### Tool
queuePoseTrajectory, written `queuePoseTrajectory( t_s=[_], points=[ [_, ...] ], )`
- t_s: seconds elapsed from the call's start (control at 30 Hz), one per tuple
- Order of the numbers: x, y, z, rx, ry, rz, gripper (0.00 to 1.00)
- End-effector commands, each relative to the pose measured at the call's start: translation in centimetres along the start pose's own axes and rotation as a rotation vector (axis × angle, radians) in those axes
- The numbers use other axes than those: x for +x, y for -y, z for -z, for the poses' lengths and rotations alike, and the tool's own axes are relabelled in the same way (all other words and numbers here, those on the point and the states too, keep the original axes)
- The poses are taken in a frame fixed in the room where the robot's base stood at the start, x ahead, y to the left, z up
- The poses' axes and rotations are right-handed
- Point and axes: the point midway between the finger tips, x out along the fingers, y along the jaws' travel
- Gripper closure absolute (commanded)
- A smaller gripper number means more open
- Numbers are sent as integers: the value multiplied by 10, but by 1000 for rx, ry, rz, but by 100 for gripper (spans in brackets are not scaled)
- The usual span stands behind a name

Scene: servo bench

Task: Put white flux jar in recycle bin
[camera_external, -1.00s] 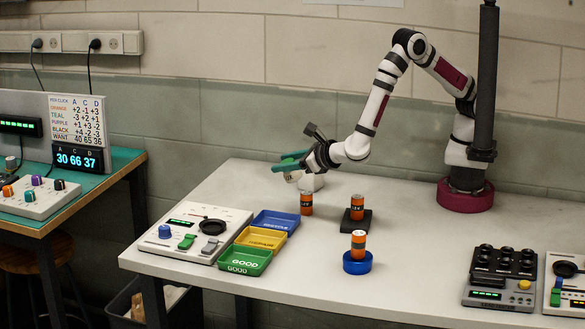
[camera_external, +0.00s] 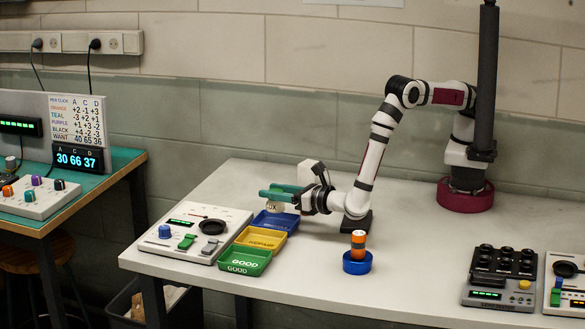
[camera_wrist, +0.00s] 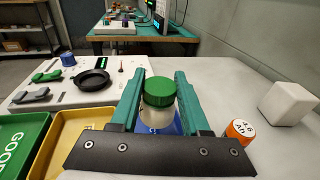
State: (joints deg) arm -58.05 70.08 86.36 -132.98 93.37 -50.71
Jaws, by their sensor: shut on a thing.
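The white flux jar (camera_external: 277,207) hangs in my gripper (camera_external: 284,190), with part of its label showing. In the wrist view, its green lid (camera_wrist: 159,91) and pale body (camera_wrist: 157,115) are upright between the two teal fingers of my gripper (camera_wrist: 160,78). The gripper is shut on the jar and holds it above the tray area. A blue tray (camera_external: 262,221) lies below the jar, at the back of a row of three; its lettering is too small to read for sure. In the wrist view, the blue tray (camera_wrist: 172,127) is mostly hidden behind the jar.
A yellow tray (camera_external: 258,239) and a green GOOD tray (camera_external: 240,262) line up in front of the blue one. A control panel (camera_external: 185,236) stands to their left. An orange battery (camera_external: 358,243) stands in a blue holder (camera_external: 357,264). A white block (camera_external: 309,172) is behind my gripper.

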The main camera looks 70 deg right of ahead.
Motion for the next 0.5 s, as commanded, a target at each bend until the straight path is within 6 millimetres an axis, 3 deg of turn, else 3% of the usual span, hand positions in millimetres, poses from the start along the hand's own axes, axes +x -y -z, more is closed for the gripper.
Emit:
queuePoseTrajectory(
  t_s=[0.2,0.5],
  points=[
    [2,-2,38,-1,-1,1,100],
    [3,-2,42,-1,-1,1,100]
  ],
)
